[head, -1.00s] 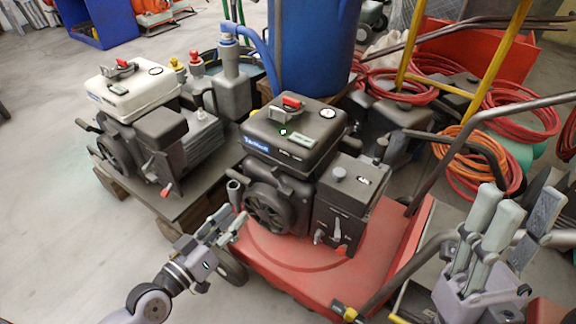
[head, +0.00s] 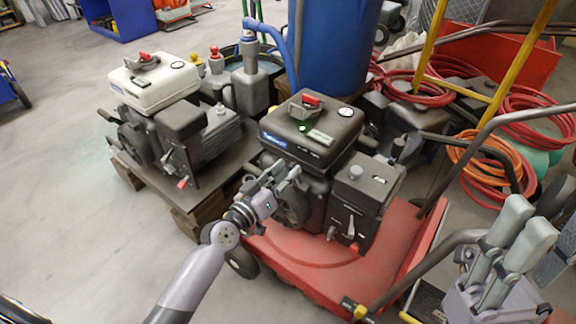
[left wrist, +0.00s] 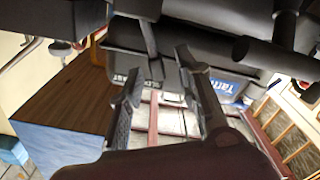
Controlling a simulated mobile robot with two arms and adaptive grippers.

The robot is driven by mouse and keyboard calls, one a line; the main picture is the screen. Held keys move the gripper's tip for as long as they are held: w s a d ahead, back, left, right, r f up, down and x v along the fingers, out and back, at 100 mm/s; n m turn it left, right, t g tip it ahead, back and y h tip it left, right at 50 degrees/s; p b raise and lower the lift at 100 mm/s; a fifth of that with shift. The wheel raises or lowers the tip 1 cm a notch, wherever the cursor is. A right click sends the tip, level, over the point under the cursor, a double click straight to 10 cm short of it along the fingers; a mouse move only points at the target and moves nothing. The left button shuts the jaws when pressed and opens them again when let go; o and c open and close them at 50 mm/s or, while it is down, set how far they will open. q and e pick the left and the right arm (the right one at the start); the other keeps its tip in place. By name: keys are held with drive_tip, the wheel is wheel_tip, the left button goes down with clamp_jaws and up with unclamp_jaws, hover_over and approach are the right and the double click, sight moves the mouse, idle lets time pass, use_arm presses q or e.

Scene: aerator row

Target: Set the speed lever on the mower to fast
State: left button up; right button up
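The mower has a red deck (head: 300,245) and a black engine (head: 312,135). Its side control box (head: 362,190) carries small grey levers (head: 350,225) and a red-tipped one (head: 355,247); which is the speed lever, and its setting, I cannot tell. My left gripper (head: 283,175) is at the engine's left front side, left of the levers. In the left wrist view its two fingers (left wrist: 160,78) stand apart, with nothing clearly held. Dark engine parts fill the top there. My right gripper (head: 528,218) is at the lower right, its fingers apart and empty.
A second engine with a white tank (head: 155,82) stands on a pallet at left. A blue barrel (head: 335,45) and red hoses (head: 530,112) are behind. The mower's handle bar (head: 470,160) rises at right. Floor at left is clear.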

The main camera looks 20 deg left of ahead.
use_arm(q)
drive_tip(key=shift+x, duration=1.35)
drive_tip(key=shift+c, duration=0.2)
clamp_jaws()
